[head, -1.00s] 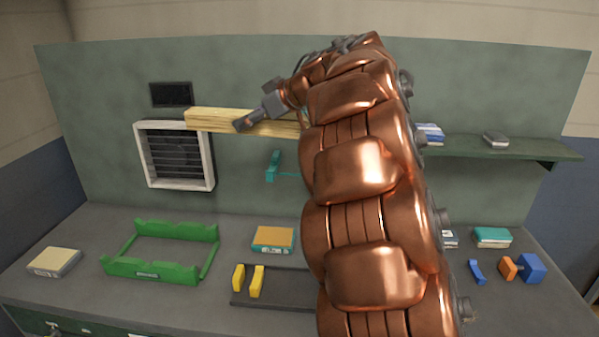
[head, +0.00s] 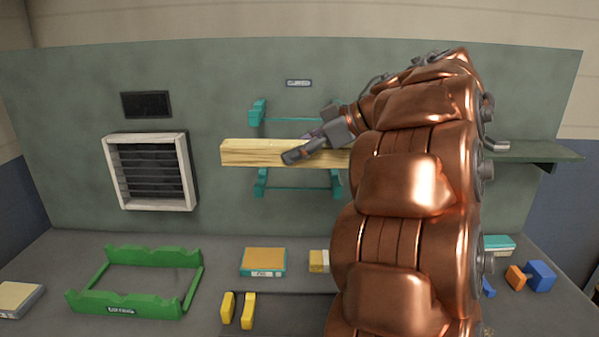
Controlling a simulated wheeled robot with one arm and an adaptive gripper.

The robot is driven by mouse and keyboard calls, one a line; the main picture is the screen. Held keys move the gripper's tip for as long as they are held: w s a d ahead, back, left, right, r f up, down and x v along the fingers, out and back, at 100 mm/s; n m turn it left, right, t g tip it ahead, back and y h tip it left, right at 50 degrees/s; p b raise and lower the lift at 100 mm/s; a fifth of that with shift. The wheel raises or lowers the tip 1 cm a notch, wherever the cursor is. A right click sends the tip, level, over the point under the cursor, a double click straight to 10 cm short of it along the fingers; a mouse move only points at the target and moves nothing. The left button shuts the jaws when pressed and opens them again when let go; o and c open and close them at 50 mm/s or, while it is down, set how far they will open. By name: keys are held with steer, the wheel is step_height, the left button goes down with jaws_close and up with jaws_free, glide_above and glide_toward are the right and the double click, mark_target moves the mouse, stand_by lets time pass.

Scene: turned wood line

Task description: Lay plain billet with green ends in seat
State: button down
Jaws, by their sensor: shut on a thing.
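A long plain wooden billet (head: 255,153) is held level in front of the back panel. My gripper (head: 303,148) is shut on it from the right. No green shows on the billet's visible left end, and its right end is hidden behind my arm. Teal wall brackets (head: 257,112) show above and below the billet, under a small label. A green cradle (head: 135,303) with notched ends and a label on its front stands empty on the bench at left. I cannot tell which of these is the seat.
Two yellow uprights (head: 238,310) stand on a dark base beside the cradle. An orange-topped box (head: 263,262) and a yellow and white block (head: 319,262) lie behind. A white-framed vent (head: 150,171) is on the panel. A shelf (head: 535,152) and small blue and orange pieces (head: 530,276) are at right.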

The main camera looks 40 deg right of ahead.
step_height(320, 180, down, 9)
steer(key=shift+w+d+f+p, duration=0.1)
steer(key=shift+w+d+p, duration=0.6)
steer(key=shift+w+d, duration=0.85)
steer(key=shift+w+d+f+p, duration=0.1)
steer(key=shift+w+d+p, duration=0.8)
steer(key=shift+w, duration=1)
steer(key=shift+w+d+p, duration=0.5)
steer(key=shift+w+d, duration=0.95)
steer(key=shift+w, duration=0.3)
steer(key=shift+f, duration=0.65)
steer(key=shift+f+p, duration=0.15)
steer(key=shift+p, duration=0.15)
steer(key=shift+c, duration=1.3)
jaws_free()
steer(key=b+v, duration=0.2)
steer(key=v, duration=1)
steer(key=shift+b, duration=0.35)
